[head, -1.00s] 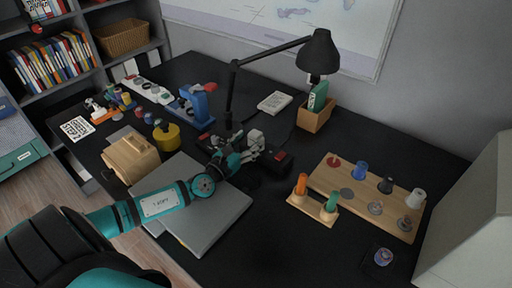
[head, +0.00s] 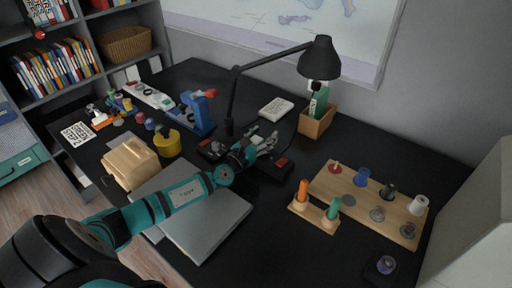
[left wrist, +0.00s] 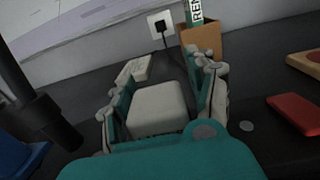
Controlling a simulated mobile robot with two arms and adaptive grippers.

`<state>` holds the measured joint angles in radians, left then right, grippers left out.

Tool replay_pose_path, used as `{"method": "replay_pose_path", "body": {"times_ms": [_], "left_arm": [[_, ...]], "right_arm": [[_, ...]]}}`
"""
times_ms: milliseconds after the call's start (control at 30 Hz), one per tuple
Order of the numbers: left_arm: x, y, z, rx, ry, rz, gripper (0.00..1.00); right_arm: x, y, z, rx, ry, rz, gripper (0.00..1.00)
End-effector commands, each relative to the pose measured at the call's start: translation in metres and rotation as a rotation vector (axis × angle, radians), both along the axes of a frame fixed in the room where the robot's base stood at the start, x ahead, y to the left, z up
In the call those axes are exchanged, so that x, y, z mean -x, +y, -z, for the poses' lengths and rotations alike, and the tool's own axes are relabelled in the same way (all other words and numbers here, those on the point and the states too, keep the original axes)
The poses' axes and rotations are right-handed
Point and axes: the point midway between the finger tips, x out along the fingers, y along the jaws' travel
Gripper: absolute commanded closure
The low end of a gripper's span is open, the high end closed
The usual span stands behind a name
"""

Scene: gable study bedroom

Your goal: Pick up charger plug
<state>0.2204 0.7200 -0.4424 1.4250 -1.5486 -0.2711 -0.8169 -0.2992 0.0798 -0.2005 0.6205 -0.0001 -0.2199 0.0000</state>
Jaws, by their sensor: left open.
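In the left wrist view the gripper (left wrist: 160,100) is open, one finger on each side of the block. I cannot tell whether the fingers touch it. My right gripper is not in view.
A desk lamp (head: 321,57) and a wooden pen box (head: 316,123) stand behind the gripper. A peg board (head: 350,183) is to the right, a closed laptop (head: 205,222) under my forearm. A wall socket with a black cord (left wrist: 160,25) is beyond.

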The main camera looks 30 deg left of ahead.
Motion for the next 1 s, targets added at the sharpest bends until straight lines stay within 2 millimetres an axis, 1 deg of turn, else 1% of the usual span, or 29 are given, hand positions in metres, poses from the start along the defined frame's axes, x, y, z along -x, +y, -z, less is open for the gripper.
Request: {"method": "replay_pose_path", "body": {"times_ms": [33, 67, 400, 1000], "left_arm": [[0.0001, 0.0001, -0.0001, 0.0, 0.0, 0.0, 0.52], [0.0002, 0.0001, -0.0001, 0.0, 0.0, 0.0, 0.56], [0.0003, 0.0002, -0.0001, 0.0, 0.0, 0.0, 1.0], [0.0002, 0.0013, -0.0007, -0.002, -0.002, -0.002, 1.0]], "right_arm": [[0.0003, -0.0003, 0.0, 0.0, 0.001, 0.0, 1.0], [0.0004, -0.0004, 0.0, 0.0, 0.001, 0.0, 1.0], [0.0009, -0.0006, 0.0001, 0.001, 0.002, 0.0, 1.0], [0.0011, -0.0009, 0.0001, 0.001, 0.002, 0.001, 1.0]]}}
